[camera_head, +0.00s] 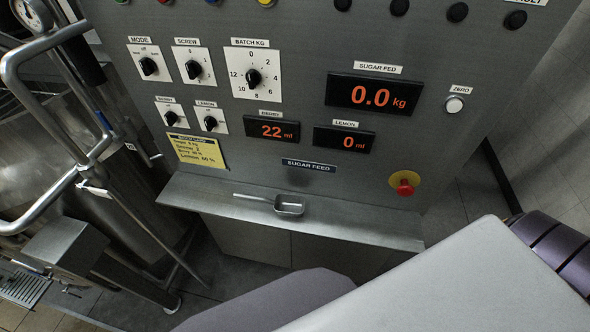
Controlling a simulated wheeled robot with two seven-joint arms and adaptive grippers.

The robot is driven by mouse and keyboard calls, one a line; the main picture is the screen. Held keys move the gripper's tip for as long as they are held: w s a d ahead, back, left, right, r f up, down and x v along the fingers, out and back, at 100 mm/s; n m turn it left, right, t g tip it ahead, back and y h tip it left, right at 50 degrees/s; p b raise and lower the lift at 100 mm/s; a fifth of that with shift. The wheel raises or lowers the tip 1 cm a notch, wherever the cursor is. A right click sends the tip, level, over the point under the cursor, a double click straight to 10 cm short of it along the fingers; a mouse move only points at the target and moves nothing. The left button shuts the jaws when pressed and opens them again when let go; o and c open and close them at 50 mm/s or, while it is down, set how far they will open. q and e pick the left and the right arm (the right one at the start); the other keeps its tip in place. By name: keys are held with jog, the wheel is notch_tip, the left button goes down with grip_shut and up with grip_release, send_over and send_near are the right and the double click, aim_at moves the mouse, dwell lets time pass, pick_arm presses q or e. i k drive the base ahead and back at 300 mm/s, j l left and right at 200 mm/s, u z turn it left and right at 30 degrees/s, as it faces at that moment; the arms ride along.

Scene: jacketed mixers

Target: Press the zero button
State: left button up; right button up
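The zero button (454,105) is a round white button in a metal ring on the right side of the grey control panel (300,100). A small label reading ZERO (461,90) is just above it. The sugar fed display (373,95) to its left reads 0.0 kg in orange digits. Nothing touches or covers the button. Neither of my grippers is in view; pale and dark parts of my own body fill the lower right and bottom.
A red emergency knob (404,187) on a yellow disc sits below the button. A metal shelf (340,222) juts out under the panel, with a small scoop (289,206) on it. Metal rails (40,45) and a vessel (50,150) stand at the left.

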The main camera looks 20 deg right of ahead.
aim_at(452, 106)
jog(key=z, duration=1.9)
